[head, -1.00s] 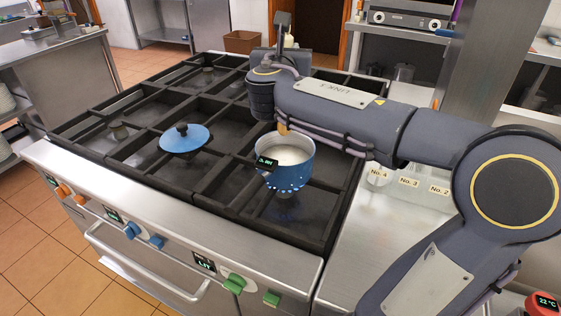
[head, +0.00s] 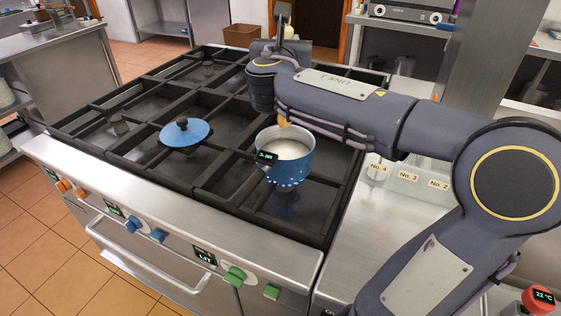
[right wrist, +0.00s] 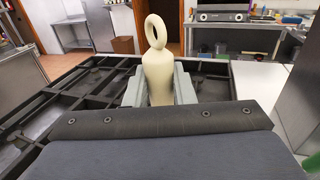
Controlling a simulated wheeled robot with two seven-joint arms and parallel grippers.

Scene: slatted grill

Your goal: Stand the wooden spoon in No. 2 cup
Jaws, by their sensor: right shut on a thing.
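The wooden spoon (right wrist: 158,75) is pale cream with a ring at its handle top. In the right wrist view it stands upright between the fingers of my right gripper (right wrist: 158,90), which is shut on it. In the head view its tan lower part (head: 283,124) shows below my wrist, at the blue pot's far rim; its tip is hidden. My right fingers are hidden behind the wrist there. The No. 2 cup (head: 438,185) is the rightmost of the labelled clear cups on the steel counter, right of the stove, partly behind my arm. My left gripper is out of view.
The blue pot (head: 291,172), holding whitish liquid, stands on the stove grate (head: 215,185) with its dark handle towards the front. A blue lid (head: 185,134) lies left of it. The No. 3 (head: 408,177) and No. 4 (head: 377,168) cups stand left of No. 2.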

